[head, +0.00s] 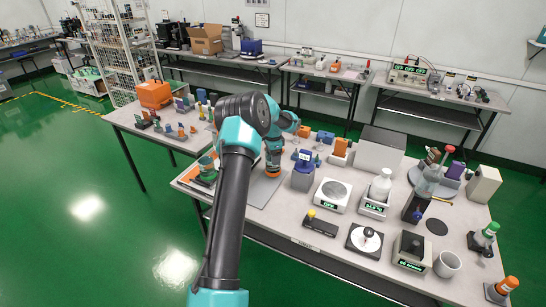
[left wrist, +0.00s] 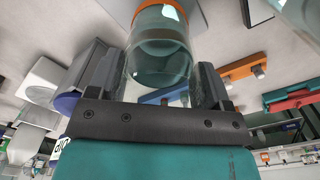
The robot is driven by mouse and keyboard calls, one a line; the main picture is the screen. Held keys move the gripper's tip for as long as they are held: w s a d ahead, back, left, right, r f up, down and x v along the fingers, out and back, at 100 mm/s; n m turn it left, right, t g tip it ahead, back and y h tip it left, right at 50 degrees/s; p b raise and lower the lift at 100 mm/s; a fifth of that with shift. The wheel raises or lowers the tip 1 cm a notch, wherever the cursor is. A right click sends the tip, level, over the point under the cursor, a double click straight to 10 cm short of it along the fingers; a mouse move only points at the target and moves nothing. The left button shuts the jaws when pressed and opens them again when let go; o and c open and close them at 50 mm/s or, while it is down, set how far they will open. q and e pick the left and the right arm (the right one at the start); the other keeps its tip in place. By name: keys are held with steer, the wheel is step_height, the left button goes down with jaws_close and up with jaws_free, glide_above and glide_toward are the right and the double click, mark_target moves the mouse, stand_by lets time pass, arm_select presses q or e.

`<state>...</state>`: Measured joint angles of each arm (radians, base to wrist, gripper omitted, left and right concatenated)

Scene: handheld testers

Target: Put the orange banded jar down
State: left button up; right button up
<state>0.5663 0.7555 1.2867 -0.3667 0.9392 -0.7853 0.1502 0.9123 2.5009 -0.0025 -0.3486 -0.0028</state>
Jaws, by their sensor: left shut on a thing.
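My left gripper (head: 273,160) points down over the grey mat (head: 258,191) on the left part of the near table. It is shut on the orange banded jar (head: 273,177), of which only a small orange part shows in the head view. In the left wrist view the clear jar (left wrist: 157,58), with an orange band and teal contents, sits between the two fingers of the gripper (left wrist: 155,85). I cannot tell whether the jar's base touches the mat. My right gripper is not in view.
Right of the mat stand a grey block with a blue top (head: 303,172), a round-plate device (head: 333,194) and a white bottle on a scale (head: 380,187). Small orange and teal items lie left of the mat. A side table (head: 120,118) holds an orange box (head: 154,94).

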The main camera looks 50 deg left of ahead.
arm_select(q)
steer(key=shift+f, duration=0.25)
steer(key=o, duration=1.7)
steer(key=shift+f, duration=0.15)
step_height(320, 180, up, 12)
steer(key=shift+r, duration=0.15)
